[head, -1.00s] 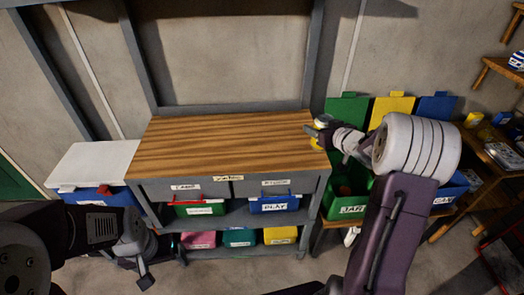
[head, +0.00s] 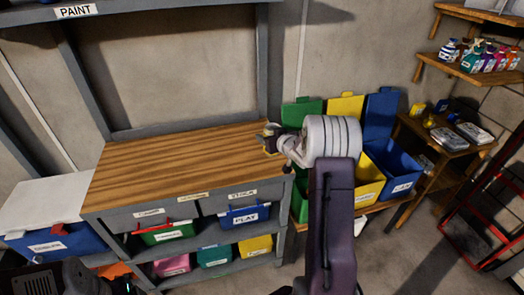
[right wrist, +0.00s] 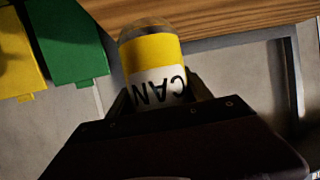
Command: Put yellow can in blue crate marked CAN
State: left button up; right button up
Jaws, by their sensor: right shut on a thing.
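The yellow can (right wrist: 150,55) has a white band lettered CAN and shows between the jaws of my right gripper (right wrist: 155,97) in the right wrist view. The gripper is shut on it. In the head view my right gripper (head: 268,140) is over the right end of the wooden worktop, with a small yellow part of the can visible. The blue crate (head: 397,188) stands to the right of my right arm, open at the top, with a small white label on its front. My left gripper is out of view; only part of the left arm shows at bottom left.
A yellow crate (head: 369,190) stands left of the blue one, partly behind my arm, with a green crate (head: 299,205) further left. Raised lids stand behind them. The worktop (head: 180,160) is bare. Shelves (head: 470,68) with bottles and a red-framed cart (head: 490,210) are at right.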

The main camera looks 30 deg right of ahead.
jog(key=w+f, duration=0.1)
jog(key=f, duration=0.1)
jog(key=w+a+f, duration=0.1)
jog(key=w+f, duration=0.1)
jog(key=f, duration=0.1)
jog(key=shift+a+f+b, duration=0.3)
jog(key=shift+f, duration=0.2)
jog(key=o, duration=1.3)
jog(key=shift+f, duration=0.15)
